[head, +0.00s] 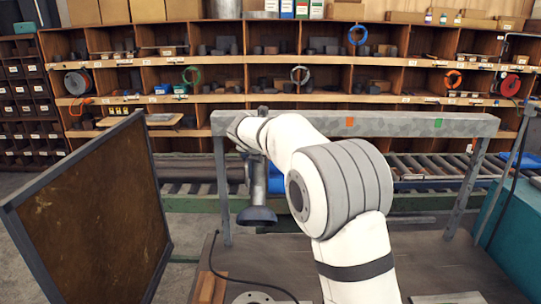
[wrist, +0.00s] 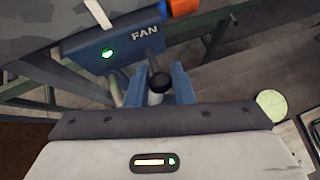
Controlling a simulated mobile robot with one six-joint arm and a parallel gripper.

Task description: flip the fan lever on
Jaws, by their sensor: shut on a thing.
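In the wrist view a blue box labelled FAN (wrist: 112,46) hangs under a grey beam. A small green light (wrist: 107,54) glows on its face. The fan lever (wrist: 158,84) shows a round black knob on a pale shaft. My gripper (wrist: 160,76) has its two blue fingers on either side of the lever and is shut on it. The exact contact is partly hidden. In the head view my white arm hides the gripper and lever; a bit of blue (head: 276,180) shows beside the arm, under the beam (head: 390,124).
A dark flared nozzle (head: 257,214) hangs left of my arm. A brown framed panel (head: 95,210) stands at the left. A dark bench (head: 430,262) lies below, with a black cable (head: 250,283). Shelves (head: 230,70) and a roller conveyor (head: 420,166) are behind.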

